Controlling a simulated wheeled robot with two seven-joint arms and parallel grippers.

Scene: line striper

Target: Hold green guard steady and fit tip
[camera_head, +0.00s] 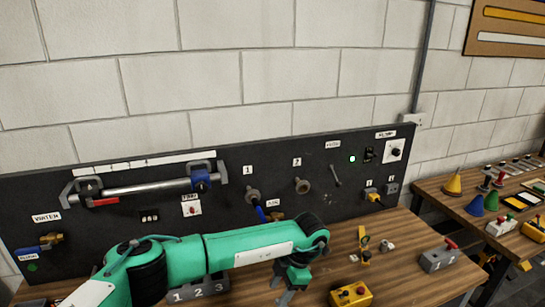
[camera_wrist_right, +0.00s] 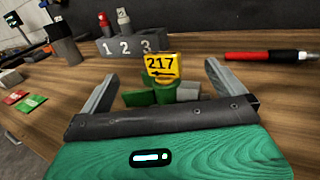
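A green piece (camera_wrist_right: 140,98), which may be the green guard, sits low between the fingers of my right gripper (camera_wrist_right: 160,71) in the right wrist view. A yellow tag marked 217 (camera_wrist_right: 162,66) stands at it, with a grey part beside it. The right gripper is open, its fingers wide apart with gaps to the piece. In the head view my left gripper (camera_head: 290,290) hangs down over the bench; its fingertips are cut by the lower edge and its opening is unclear. I cannot identify the tip. The right gripper is not in the head view.
A grey block numbered 1 2 3 (camera_wrist_right: 128,46) stands beyond the right gripper. A red and black stick (camera_wrist_right: 268,55) lies to the right; red and green cards (camera_wrist_right: 25,101) lie left. A yellow button box (camera_head: 351,295) is on the bench below a black panel (camera_head: 110,240).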

